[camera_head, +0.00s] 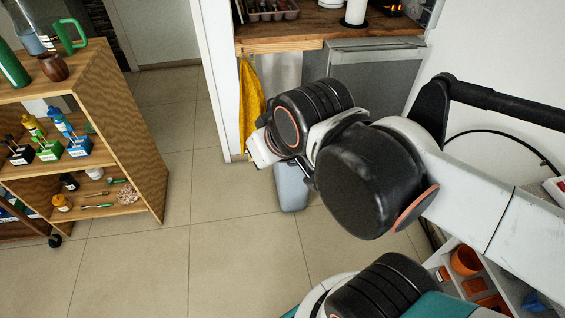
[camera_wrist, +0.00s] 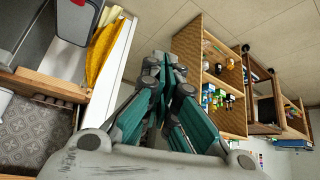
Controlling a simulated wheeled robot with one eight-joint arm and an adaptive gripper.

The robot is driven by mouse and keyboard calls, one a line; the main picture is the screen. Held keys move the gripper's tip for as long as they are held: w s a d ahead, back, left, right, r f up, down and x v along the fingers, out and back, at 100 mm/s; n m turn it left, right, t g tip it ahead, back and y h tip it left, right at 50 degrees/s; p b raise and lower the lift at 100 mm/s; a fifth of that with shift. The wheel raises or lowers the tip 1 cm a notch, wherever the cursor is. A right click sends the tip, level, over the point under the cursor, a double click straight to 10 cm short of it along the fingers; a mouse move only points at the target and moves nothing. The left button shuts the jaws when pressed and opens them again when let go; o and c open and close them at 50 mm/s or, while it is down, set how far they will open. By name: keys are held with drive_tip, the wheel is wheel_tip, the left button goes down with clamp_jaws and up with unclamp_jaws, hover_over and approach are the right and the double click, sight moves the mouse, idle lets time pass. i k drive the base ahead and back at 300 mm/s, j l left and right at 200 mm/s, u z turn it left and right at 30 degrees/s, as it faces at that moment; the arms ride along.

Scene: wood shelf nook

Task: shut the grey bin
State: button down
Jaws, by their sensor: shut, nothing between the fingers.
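The grey bin (camera_head: 291,188) stands on the tiled floor in the head view, in front of the wooden-topped counter. My arm covers its upper part there, so its lid cannot be made out. In the head view my arm hides the fingers.
A yellow towel (camera_head: 251,105) hangs at the counter (camera_head: 330,24), left of a grey appliance front (camera_head: 370,75). A wooden shelf unit (camera_head: 130,125) with bottles and tools stands at the left. White storage with orange bins (camera_head: 466,260) is at the lower right. The middle floor is clear.

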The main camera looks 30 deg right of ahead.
sight(292, 192)
drive_tip(key=j+z, duration=0.4)
drive_tip(key=j, duration=0.25)
drive_tip(key=k+j+z, duration=0.15)
drive_tip(key=j+z, duration=0.25)
drive_tip(key=j, duration=0.15)
